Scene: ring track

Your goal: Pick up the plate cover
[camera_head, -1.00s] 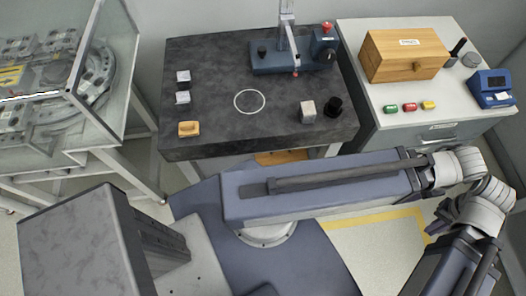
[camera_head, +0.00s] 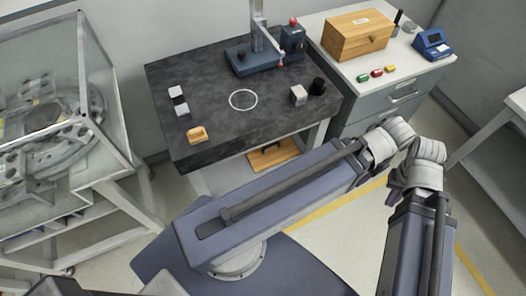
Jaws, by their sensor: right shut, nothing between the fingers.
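I cannot surely tell any thing in view as the plate cover. A small tan block (camera_head: 197,135) lies near the front left corner of the dark table (camera_head: 215,128). A wooden panel (camera_head: 272,154) with a dark handle shows low under that table. My right arm reaches across the lower middle, bends at its white joint, and runs down out of the bottom edge. Its gripper fingers do not show. My left gripper does not show either.
The table holds two small blocks, a grey cube (camera_head: 298,95), a black cylinder (camera_head: 318,86) and a blue stand (camera_head: 262,60). A cabinet with a wooden box (camera_head: 357,34) stands right. A glass case (camera_head: 45,110) stands left. Some floor is clear.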

